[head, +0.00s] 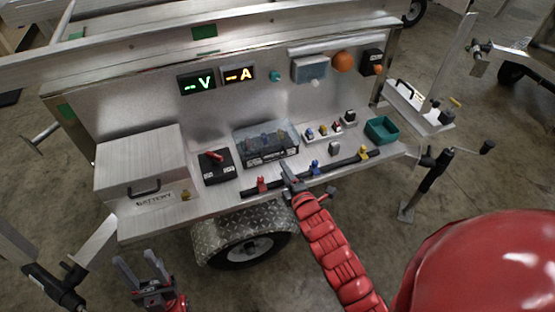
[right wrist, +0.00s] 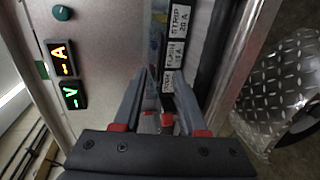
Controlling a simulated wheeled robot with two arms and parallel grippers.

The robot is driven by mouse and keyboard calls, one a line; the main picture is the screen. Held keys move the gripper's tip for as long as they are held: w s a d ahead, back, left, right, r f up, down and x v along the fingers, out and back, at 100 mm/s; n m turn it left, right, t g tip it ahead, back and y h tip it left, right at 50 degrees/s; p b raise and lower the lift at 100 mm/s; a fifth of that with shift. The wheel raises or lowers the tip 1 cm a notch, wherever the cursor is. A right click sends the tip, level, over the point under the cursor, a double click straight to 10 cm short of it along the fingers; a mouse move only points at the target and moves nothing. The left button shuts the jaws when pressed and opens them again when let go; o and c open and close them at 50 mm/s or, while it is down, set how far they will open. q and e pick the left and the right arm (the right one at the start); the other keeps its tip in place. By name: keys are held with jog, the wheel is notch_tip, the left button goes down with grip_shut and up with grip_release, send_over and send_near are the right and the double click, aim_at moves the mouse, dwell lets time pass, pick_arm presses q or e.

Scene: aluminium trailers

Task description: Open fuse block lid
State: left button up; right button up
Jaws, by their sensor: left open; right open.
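The fuse block (head: 268,158) sits on the trailer shelf, with dark fuses showing through its clear lid (head: 262,136). The lid looks shut. In the right wrist view the labelled front strip of the fuse block (right wrist: 179,30) runs up the middle, with part of the clear lid to its left. Contact cannot be told. My left gripper (head: 141,270) is open and empty, low in front of the shelf.
Left of the block are a black switch with a red lever (head: 216,165) and a metal battery box (head: 140,165). A dark rail with coloured clips (head: 290,178) runs along the shelf front. A green tray (head: 381,130) stands right. Lit displays (head: 197,82) are on the panel behind.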

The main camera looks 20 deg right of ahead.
send_near(268, 142)
jog(key=w+f, duration=0.2)
jog(key=f, duration=0.1)
jog(key=shift+w+d+f+p, duration=0.1)
jog(key=shift+w+d+p, duration=0.05)
jog(key=shift+w+p, duration=0.15)
grip_shut()
dwell(1.2)
